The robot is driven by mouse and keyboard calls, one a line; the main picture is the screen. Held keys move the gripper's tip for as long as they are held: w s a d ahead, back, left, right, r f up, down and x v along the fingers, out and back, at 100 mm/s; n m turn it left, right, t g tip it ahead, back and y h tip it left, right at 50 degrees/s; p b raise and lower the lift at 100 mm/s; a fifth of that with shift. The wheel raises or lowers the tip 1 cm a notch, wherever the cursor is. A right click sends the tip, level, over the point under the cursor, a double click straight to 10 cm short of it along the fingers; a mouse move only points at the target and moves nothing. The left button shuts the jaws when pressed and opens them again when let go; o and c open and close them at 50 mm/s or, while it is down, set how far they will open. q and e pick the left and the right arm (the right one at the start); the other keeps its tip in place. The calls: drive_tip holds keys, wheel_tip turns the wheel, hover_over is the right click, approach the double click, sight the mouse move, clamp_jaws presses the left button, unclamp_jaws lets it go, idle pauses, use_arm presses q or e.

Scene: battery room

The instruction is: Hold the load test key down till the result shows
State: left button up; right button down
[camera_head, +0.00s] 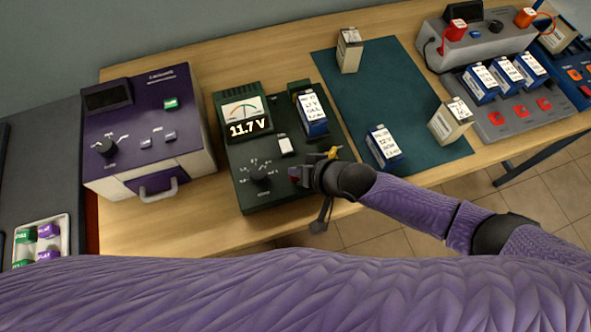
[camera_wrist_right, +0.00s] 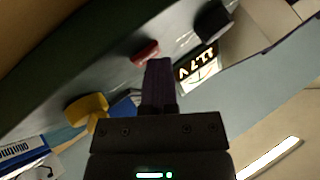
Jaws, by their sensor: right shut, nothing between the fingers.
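My right gripper (camera_head: 299,175) is shut and empty, low over the tester's front right. In the wrist view its fingertips (camera_wrist_right: 158,64) are right by a red key (camera_wrist_right: 145,50); I cannot tell whether they touch or press it. The key's lettering is unreadable. My left gripper is out of view.
A purple machine (camera_head: 192,142) stands left of the tester. A green mat (camera_head: 385,75) to the right carries boxes and a blue battery (camera_head: 383,147). A grey charger (camera_head: 490,118) is farther right. A yellow part (camera_wrist_right: 88,108) shows near the gripper.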

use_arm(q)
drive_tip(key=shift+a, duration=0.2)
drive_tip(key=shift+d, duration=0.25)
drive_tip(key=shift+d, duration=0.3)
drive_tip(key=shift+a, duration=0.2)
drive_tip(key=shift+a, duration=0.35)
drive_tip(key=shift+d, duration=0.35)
